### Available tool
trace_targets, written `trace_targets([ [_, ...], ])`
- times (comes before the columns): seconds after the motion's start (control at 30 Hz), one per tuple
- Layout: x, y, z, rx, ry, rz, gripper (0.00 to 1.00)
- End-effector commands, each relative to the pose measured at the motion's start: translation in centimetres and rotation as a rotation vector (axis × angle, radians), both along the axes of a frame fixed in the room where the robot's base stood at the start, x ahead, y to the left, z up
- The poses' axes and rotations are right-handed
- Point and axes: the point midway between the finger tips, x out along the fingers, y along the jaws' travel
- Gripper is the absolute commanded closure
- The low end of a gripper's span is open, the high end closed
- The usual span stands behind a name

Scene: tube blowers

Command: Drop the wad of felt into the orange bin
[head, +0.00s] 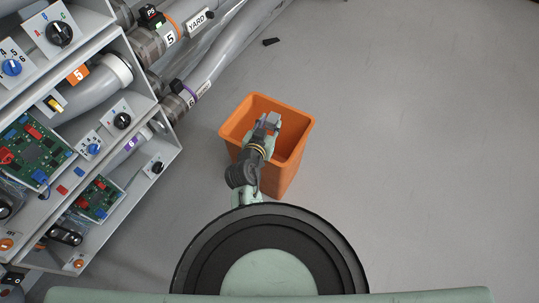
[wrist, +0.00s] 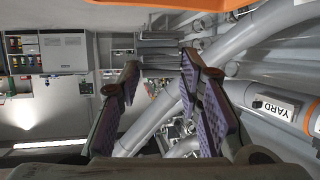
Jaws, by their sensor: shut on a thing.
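The orange bin (head: 291,178) stands on the floor in the middle of the head view, its open top facing up. My gripper (head: 269,122) is over the bin's opening, inside the outline of its rim. A small grey piece, seemingly the wad of felt (head: 273,119), shows at the fingertips. In the wrist view my gripper (wrist: 158,62) has its purple-padded fingers apart, with a dark grey layered lump, seemingly the felt (wrist: 159,47), between the tips. An orange strip of the bin's rim (wrist: 185,4) crosses the top of the wrist view.
A grey rack with knobs, circuit boards and large tubes (head: 97,105) fills the left of the head view. Thick grey pipes (head: 215,62) run up from it, left of the bin. A small dark piece (head: 270,42) lies on the floor beyond. The floor to the right is clear.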

Motion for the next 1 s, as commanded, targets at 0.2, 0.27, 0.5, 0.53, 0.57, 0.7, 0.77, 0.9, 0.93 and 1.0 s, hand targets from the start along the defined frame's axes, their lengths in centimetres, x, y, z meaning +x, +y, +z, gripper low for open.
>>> trace_targets([
  [0.2, 1.5, 0.0, -0.4, -0.004, 0.0, 0.0, 0.86],
  [0.27, 2.6, 0.1, -0.8, -0.005, 0.0, 0.002, 0.86],
  [0.5, 5.2, 0.1, -2.5, -0.001, 0.0, 0.001, 0.86],
  [0.53, 5.2, 0.1, -2.8, -0.001, 0.0, 0.001, 0.86],
  [0.57, 5.2, 0.1, -3.0, -0.001, 0.0, 0.001, 0.86],
  [0.7, 5.2, 0.1, -4.2, -0.001, 0.001, 0.0, 0.86],
  [0.77, 5.2, 0.1, -4.9, 0.001, 0.001, 0.001, 0.86],
  [0.9, 5.2, 0.1, -6.7, 0.0, 0.001, 0.001, 0.86],
  [0.93, 5.2, 0.1, -7.0, -0.001, 0.0, 0.002, 0.86],
  [1.0, 5.2, 0.0, -7.7, -0.001, 0.0, 0.001, 0.86],
])
